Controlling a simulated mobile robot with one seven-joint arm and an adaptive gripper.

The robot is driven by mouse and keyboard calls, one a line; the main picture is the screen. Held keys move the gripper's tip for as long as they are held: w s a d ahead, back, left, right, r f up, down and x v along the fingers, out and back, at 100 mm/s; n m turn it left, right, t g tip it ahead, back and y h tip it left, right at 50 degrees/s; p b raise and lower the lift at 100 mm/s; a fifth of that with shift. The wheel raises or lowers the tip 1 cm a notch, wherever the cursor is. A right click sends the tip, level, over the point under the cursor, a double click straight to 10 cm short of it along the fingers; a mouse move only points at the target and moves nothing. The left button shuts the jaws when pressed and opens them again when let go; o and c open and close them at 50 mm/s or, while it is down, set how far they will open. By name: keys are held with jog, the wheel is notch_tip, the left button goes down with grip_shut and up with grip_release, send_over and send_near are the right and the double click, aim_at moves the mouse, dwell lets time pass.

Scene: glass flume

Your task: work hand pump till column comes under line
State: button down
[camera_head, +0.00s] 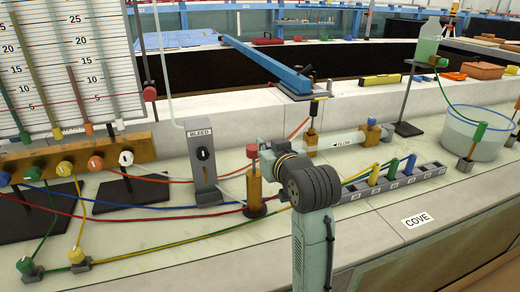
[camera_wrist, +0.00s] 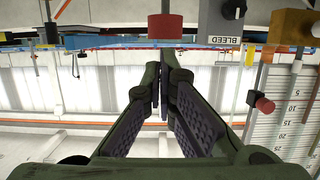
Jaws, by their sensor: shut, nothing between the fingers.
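What looks like the hand pump, a brass cylinder (camera_head: 254,192) with a red knob (camera_head: 252,151), stands upright on the bench. A red hose runs left from its base. My gripper (camera_wrist: 163,68) is shut and empty. The wrist view is upside down; the red knob (camera_wrist: 165,27) lies just beyond the fingertips, apparently apart from them. In the head view my wrist is just right of the pump and mostly hides the fingers. The gauge board (camera_head: 112,78) at left carries scales and coloured tubes; I cannot tell which column or line is meant.
A grey BLEED post (camera_head: 202,160) stands close left of the pump. Coloured hoses cross the bench around it. A grey socket block (camera_head: 395,184) lies to the right, with a clear FLOW tube (camera_head: 338,143) behind. A water tub (camera_head: 476,136) stands far right.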

jog(key=v, duration=0.5)
jog(key=shift+b, duration=0.35)
dwell(2.6)
notch_tip(320, 180, up, 5)
jog(key=shift+a+r+b, duration=0.1)
jog(key=shift+a+b, duration=0.05)
jog(key=shift+b, duration=0.55)
jog(key=p, duration=0.3)
send_over(254, 151)
notch_tip(254, 151, down, 2)
jog(key=f, duration=0.4)
jog(key=shift+d+f+p, duration=0.3)
jog(key=shift+d+p, duration=0.05)
jog(key=shift+d, duration=0.05)
